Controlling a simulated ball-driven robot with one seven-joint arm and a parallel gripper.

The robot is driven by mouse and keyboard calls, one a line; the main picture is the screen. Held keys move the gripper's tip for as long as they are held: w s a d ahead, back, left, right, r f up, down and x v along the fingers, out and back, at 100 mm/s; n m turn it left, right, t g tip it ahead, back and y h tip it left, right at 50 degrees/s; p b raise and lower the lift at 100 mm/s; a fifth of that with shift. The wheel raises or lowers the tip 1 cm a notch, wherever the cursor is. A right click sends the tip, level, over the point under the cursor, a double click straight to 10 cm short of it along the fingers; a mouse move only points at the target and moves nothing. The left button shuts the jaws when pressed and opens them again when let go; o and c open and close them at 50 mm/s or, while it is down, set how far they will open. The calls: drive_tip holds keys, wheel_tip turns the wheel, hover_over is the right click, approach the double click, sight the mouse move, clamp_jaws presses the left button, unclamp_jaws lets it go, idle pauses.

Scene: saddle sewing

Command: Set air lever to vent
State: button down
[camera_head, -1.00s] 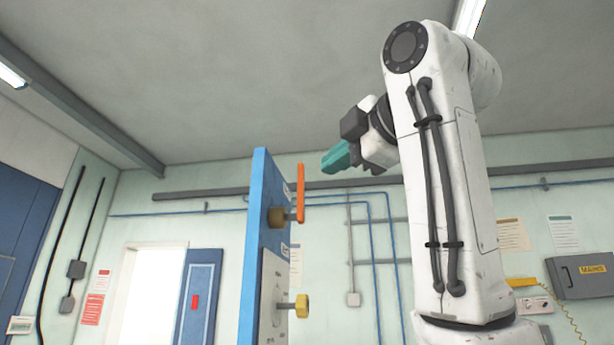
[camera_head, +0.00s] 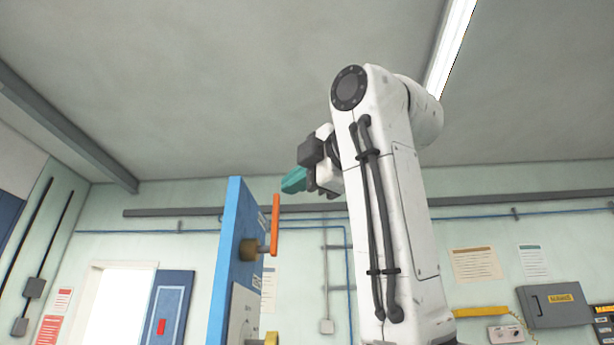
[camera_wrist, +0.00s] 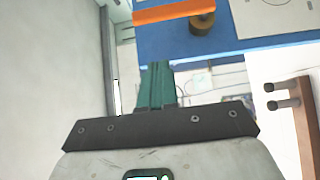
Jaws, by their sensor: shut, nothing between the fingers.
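The orange air lever (camera_head: 275,225) stands upright on a brass hub (camera_head: 249,250) at the right face of a blue panel (camera_head: 228,262). In the wrist view the lever (camera_wrist: 172,12) crosses the top, beside its brass hub (camera_wrist: 201,24). My gripper (camera_head: 285,186) has teal fingers and is just above and right of the lever's top end in the head view. In the wrist view my gripper (camera_wrist: 157,66) is shut and empty, with its tips pointing toward the panel edge below the lever. I see no contact with the lever. The markings beside the lever are too small to read.
A yellow knob (camera_head: 271,339) sits lower on the panel, cut off by the picture's bottom edge. A grey box (camera_head: 556,304) and posters hang on the far wall. Open air lies right of the lever, up to my arm.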

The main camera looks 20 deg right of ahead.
drive_tip(key=w+p, duration=0.3)
drive_tip(key=w, duration=0.5)
drive_tip(key=shift+w+d+p, duration=0.2)
drive_tip(key=shift+d+p, duration=0.15)
drive_tip(key=shift+s, duration=0.1)
